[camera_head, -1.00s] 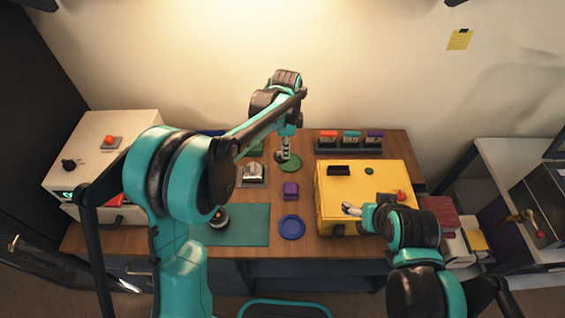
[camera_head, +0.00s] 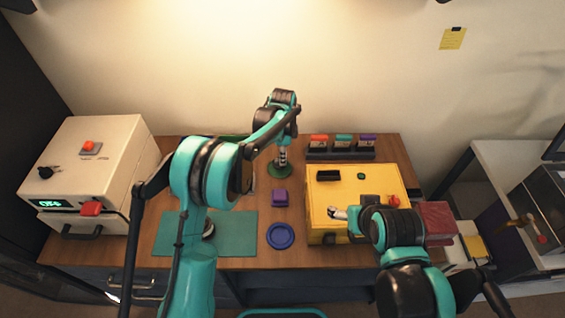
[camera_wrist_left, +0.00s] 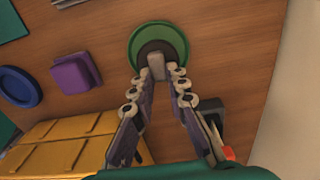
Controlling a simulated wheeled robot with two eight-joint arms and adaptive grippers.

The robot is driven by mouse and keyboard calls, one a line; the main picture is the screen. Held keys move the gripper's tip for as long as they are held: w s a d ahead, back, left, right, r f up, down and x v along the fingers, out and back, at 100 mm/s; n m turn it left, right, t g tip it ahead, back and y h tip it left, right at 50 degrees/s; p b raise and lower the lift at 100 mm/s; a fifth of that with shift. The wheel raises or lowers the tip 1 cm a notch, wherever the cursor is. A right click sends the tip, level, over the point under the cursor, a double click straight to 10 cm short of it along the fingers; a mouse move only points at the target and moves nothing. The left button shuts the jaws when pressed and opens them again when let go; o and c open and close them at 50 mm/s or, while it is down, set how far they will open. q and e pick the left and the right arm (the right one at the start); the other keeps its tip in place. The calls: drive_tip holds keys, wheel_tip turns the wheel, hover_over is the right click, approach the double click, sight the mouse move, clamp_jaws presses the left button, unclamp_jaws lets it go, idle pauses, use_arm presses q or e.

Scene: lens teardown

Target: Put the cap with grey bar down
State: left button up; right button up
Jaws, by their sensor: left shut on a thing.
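The cap with grey bar shows in the left wrist view as a dark round piece with a grey bar (camera_wrist_left: 157,66) across it. My left gripper (camera_head: 282,163) has its fingertips closed on that bar; the fingers also show in the left wrist view (camera_wrist_left: 158,74). The cap is over a round green dish (camera_wrist_left: 178,38), inside its outline. The dish shows below the gripper in the head view (camera_head: 273,171). I cannot tell whether the cap touches the dish. My right gripper (camera_head: 335,213) is over the yellow box; its fingers are too small to read.
A purple block (camera_head: 280,198) and a blue dish (camera_head: 280,236) are on the table near the green dish. The yellow box (camera_head: 325,190) stands to the right, a rack of coloured pieces (camera_head: 341,153) behind it. A teal mat (camera_head: 237,228) and white machine (camera_head: 85,165) are left.

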use_arm(q)
wheel_tip(320, 180, down, 2)
drive_tip(key=shift+f, duration=0.25)
drive_tip(key=shift+f+b, duration=0.1)
drive_tip(key=shift+b, duration=0.25)
drive_tip(key=o, duration=0.8)
drive_tip(key=shift+c, duration=0.2)
